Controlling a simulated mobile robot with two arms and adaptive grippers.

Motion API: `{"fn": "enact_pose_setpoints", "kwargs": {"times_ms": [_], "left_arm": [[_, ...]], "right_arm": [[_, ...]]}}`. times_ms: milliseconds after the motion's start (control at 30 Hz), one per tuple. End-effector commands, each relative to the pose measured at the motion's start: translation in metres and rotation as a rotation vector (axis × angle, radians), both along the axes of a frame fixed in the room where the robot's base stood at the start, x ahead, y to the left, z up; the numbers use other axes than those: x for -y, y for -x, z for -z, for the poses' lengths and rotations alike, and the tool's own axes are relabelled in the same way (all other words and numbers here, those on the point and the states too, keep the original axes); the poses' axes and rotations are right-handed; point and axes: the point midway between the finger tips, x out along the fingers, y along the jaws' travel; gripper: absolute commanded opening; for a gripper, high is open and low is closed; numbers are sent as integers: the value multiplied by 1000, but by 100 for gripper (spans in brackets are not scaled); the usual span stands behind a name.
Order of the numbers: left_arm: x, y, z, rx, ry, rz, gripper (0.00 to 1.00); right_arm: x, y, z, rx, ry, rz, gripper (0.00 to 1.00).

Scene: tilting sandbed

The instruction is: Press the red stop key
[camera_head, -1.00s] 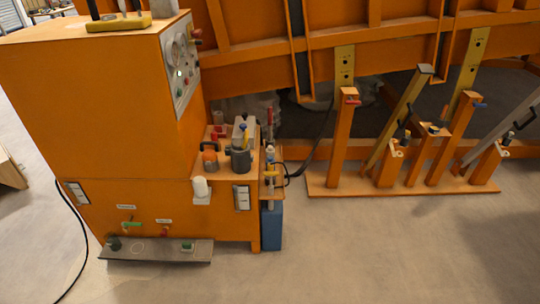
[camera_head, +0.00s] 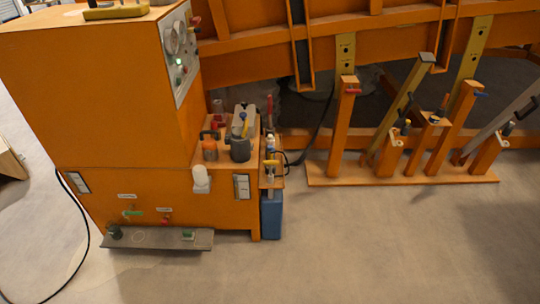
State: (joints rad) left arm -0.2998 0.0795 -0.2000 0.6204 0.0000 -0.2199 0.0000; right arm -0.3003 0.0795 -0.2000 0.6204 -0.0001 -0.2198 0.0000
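The tall orange cabinet (camera_head: 90,100) stands at the left with a slanted grey control panel (camera_head: 180,52) on its right side. The panel carries round gauges and a lit green spot (camera_head: 179,62). A small dark red knob (camera_head: 195,22) sticks out at the panel's upper right edge. A small red part (camera_head: 166,220) is also on the cabinet's lower front, beside a green handle (camera_head: 131,212), under small white labels. I cannot tell which red part is the stop key; lettering is too small to read. Neither gripper is in view.
A low grey plate (camera_head: 155,239) juts from the cabinet's foot. A shelf holds a dark grey jug (camera_head: 239,149) and an orange can (camera_head: 209,149). A blue canister (camera_head: 271,215) stands beside it. Orange posts on a base plate (camera_head: 400,179) are at right. The front floor is clear.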

Motion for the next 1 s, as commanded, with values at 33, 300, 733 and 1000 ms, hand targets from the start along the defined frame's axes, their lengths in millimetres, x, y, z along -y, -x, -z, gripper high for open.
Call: {"fn": "enact_pose_setpoints", "kwargs": {"times_ms": [33,300,733,1000], "left_arm": [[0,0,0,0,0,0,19],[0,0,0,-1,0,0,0],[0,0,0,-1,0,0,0],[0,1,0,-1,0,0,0]], "right_arm": [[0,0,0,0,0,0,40],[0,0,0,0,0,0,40],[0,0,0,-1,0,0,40],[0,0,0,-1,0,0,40]]}}
